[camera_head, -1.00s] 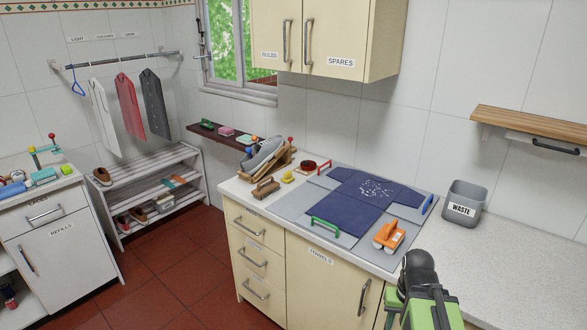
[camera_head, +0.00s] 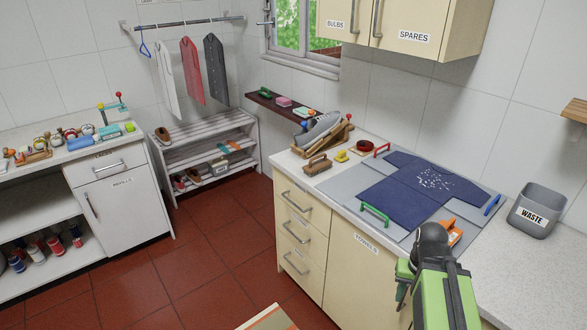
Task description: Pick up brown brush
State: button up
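A brown brush (camera_head: 317,164) with a handle lies on the white counter, near its left end, in front of a wooden rack with a grey item in it. A small yellow object (camera_head: 341,156) sits just right of it.
A dark blue garment (camera_head: 405,196) lies on a grey board with green, red and blue handles. A grey waste bin (camera_head: 537,212) stands to the right. Red floor (camera_head: 200,265) is open at the left.

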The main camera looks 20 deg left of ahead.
aim_at(317, 167)
jog(key=z, duration=0.5)
jog(key=k, duration=0.1)
jog(key=u, duration=2.25)
jog(key=i, duration=2.35)
jog(key=z, duration=0.9)
jog(key=i, duration=0.65)
jog(key=z, duration=0.2)
jog(key=k, duration=0.55)
jog(key=u, duration=0.05)
